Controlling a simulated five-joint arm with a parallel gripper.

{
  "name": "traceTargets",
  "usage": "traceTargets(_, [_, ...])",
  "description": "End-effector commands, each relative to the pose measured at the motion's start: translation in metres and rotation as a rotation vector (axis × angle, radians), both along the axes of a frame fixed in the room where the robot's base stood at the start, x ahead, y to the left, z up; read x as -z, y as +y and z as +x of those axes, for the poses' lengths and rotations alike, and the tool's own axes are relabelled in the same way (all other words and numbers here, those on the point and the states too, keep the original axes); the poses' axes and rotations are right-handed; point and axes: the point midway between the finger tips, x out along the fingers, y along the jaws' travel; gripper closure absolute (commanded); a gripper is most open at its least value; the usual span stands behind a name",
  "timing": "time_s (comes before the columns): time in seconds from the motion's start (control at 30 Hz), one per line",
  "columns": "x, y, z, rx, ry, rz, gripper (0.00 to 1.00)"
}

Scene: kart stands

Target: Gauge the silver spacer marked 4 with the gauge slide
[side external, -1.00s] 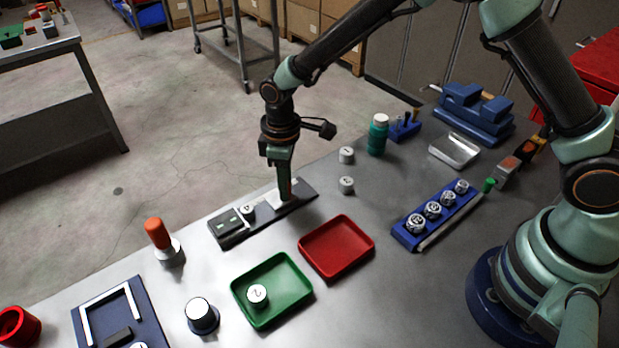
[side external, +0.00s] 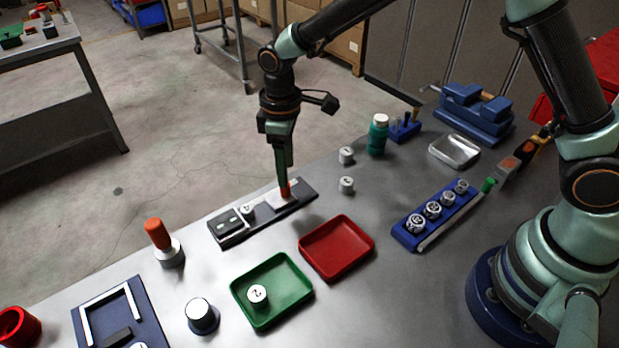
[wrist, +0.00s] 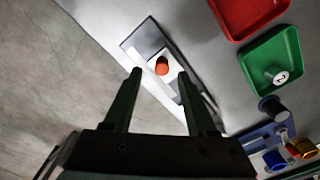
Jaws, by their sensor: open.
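The gauge slide (side external: 306,193) is a long dark base with a pale sliding plate and an orange knob (side external: 285,191). The silver spacer marked 4 (side external: 246,210) stands upright on the gauge, between the pale plate and the dark block with green marks (side external: 229,222). Whether it touches both cannot be told. My gripper (side external: 284,183) points down just above the knob. In the wrist view the open fingers (wrist: 160,77) lie to either side of the knob (wrist: 162,66), with nothing held. The spacer cannot be made out there.
A red tray (side external: 368,254) is empty; a green tray (side external: 300,311) holds a spacer marked 2 (side external: 257,295). Two loose spacers (side external: 346,155) stand behind. A blue rack (side external: 405,241) holds several more. An orange-handled tool (side external: 160,236) stands left of the gauge.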

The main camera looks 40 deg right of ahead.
Motion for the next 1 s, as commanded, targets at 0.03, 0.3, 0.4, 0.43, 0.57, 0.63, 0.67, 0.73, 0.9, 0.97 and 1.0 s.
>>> traceTargets(0.03, [-0.012, 0.000, 0.001, 0.000, -0.005, 0.002, 0.43])
traceTargets(0.3, [-0.057, 0.000, 0.001, 0.001, -0.002, 0.001, 0.43])
traceTargets(0.4, [-0.066, -0.001, 0.001, 0.001, -0.001, 0.001, 0.43])
traceTargets(0.43, [-0.068, -0.001, 0.001, 0.002, 0.000, 0.000, 0.43])
traceTargets(0.57, [-0.071, -0.001, 0.000, 0.001, 0.000, 0.000, 0.43])
traceTargets(0.63, [-0.072, -0.001, 0.000, 0.001, 0.000, 0.000, 0.43])
traceTargets(0.67, [-0.071, -0.001, 0.000, 0.001, 0.001, -0.001, 0.43])
traceTargets(0.73, [-0.071, -0.001, 0.000, 0.001, 0.001, -0.001, 0.43])
traceTargets(0.9, [-0.073, -0.001, 0.000, 0.001, 0.000, 0.000, 0.43])
traceTargets(0.97, [-0.077, 0.000, 0.001, 0.001, 0.000, 0.000, 0.43])
traceTargets(1.0, [-0.080, 0.000, 0.001, 0.001, -0.001, 0.001, 0.43])
